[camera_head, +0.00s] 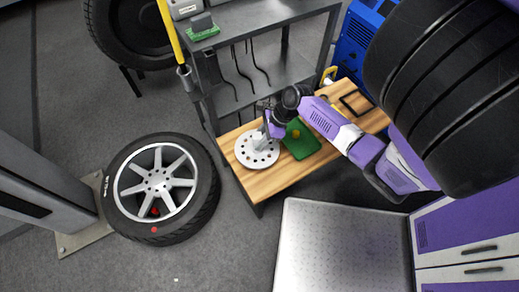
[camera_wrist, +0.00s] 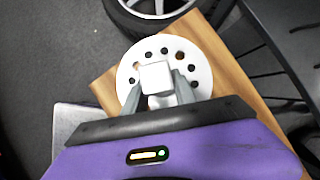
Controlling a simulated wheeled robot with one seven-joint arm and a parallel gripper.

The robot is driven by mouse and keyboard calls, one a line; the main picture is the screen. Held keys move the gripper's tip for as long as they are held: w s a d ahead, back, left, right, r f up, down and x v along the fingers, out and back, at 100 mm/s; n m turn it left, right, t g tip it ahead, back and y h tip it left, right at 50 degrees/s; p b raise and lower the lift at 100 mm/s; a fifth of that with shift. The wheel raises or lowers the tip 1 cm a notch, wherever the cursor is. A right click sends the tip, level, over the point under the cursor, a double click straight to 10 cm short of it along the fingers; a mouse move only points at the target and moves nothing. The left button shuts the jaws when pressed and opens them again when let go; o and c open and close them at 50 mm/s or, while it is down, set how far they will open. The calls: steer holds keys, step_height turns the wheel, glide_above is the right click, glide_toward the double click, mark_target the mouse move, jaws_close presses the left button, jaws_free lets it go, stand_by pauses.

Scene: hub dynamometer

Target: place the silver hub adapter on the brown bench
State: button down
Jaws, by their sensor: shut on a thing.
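The silver hub adapter (camera_head: 257,151) is a round light disc with a ring of dark holes and a raised centre post. It is at the left end of the brown bench (camera_head: 262,184), over its wooden top; I cannot tell if it touches the wood. My gripper (camera_head: 268,133) is above the disc at its centre. In the wrist view my two grey fingers (camera_wrist: 159,90) are shut on the post of the adapter (camera_wrist: 185,54), and the bench's wood (camera_wrist: 225,72) shows around the disc. My gripper hides the near part of the disc.
A green mat (camera_head: 301,140) with a small yellow thing lies on the bench beside my gripper, and a black frame (camera_head: 356,102) lies farther right. A wheel with a tyre (camera_head: 160,188) is on the floor left of the bench. A grey metal shelf (camera_head: 268,72) stands behind.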

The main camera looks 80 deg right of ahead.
mark_target(259, 160)
steer(key=shift+f+b, duration=0.75)
steer(key=shift+f, duration=2.15)
steer(key=c, duration=1)
jaws_free()
